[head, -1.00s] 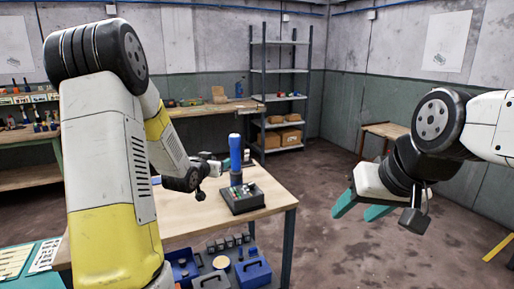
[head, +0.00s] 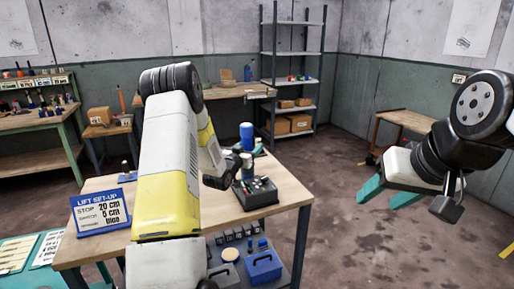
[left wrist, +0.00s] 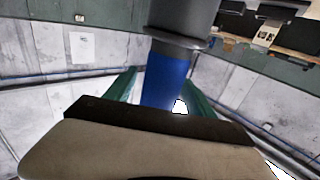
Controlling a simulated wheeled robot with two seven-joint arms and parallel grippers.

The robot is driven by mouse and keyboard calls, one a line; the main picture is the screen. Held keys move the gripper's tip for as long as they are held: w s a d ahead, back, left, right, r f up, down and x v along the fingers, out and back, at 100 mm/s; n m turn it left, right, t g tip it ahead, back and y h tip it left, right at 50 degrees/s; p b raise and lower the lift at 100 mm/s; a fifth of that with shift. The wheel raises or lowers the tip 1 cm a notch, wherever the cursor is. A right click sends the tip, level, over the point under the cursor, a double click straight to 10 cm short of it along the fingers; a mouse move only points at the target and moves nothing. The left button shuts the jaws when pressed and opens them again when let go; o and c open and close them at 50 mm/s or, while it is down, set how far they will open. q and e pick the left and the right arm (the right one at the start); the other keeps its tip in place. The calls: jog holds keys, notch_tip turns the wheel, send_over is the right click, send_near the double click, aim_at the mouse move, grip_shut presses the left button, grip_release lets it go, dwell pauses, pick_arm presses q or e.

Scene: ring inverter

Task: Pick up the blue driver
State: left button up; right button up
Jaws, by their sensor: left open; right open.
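The blue driver (head: 246,131) stands upright, blue part on top and a dark part below, at a black box (head: 255,194) on the wooden table. In the left wrist view the blue part (left wrist: 165,78) shows between the two green fingers of my left gripper (left wrist: 162,85), with a dark collar above it in the picture. My left gripper is open around the blue part. Whether a finger touches it I cannot tell. In the head view my left arm partly hides that gripper. My right gripper (head: 388,193) is open and empty, out to the right over the floor.
A sign (head: 103,211) reading "LIFT SET-UP" stands at the table's left. A lower shelf holds a blue case (head: 263,267) and small items. Behind are a workbench (head: 30,122), a metal shelf (head: 292,82) with boxes, and a small wooden table (head: 405,120).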

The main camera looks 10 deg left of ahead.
pick_arm(q)
jog(key=shift+w, duration=0.35)
jog(key=shift+c, duration=0.4)
grip_shut()
jog(key=shift+r, duration=0.15)
